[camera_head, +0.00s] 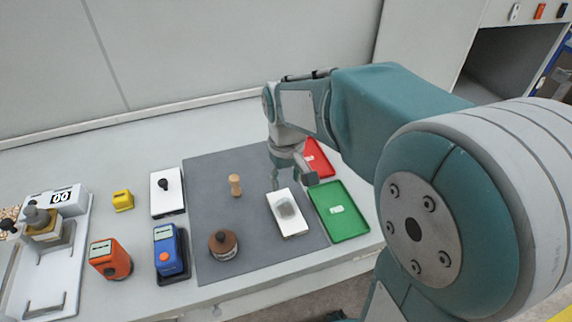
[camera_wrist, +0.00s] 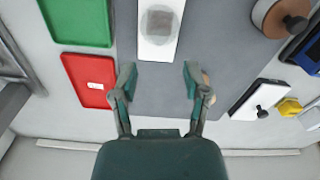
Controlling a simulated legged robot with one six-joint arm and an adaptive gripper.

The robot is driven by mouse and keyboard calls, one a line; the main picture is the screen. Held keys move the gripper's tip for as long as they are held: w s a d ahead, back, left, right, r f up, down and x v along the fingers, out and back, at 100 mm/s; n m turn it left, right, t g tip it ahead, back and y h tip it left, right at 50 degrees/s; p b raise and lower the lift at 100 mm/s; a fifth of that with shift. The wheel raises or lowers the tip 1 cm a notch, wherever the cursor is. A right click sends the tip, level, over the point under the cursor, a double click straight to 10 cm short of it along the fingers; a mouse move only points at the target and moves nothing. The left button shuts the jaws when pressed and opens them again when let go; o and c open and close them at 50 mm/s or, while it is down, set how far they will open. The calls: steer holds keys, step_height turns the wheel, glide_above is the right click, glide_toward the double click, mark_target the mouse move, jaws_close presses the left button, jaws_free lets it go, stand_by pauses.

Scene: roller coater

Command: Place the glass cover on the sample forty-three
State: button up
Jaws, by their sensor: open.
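A white plate (camera_head: 298,229) lies on the grey mat, with a dark square sample (camera_head: 286,208) on it. In the wrist view the sample (camera_wrist: 159,21) sits within a pale, see-through round patch on the white plate (camera_wrist: 155,52). I cannot tell whether this patch is the glass cover, and no number forty-three is readable. My gripper (camera_head: 293,180) is above the mat, just behind the plate in the head view. In the wrist view my gripper (camera_wrist: 158,72) has its fingers spread apart with nothing between them, near the plate's end.
A green tray (camera_head: 352,229) and red tray (camera_head: 318,160) lie to the right. A wooden peg (camera_head: 235,185) and brown round-topped item (camera_head: 223,243) stand on the mat (camera_head: 215,205). A knobbed white block (camera_head: 166,201), blue device (camera_head: 166,248) and orange device (camera_head: 109,258) are left.

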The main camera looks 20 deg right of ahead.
mark_target(286, 199)
step_height(286, 199, up, 4)
steer(key=r, duration=0.1)
steer(key=s+r+m+t, duration=0.2)
steer(key=s+t, duration=0.3)
steer(key=s, duration=0.9)
steer(key=shift+s+t, duration=0.15)
steer(key=shift+t, duration=0.15)
stand_by(0.6)
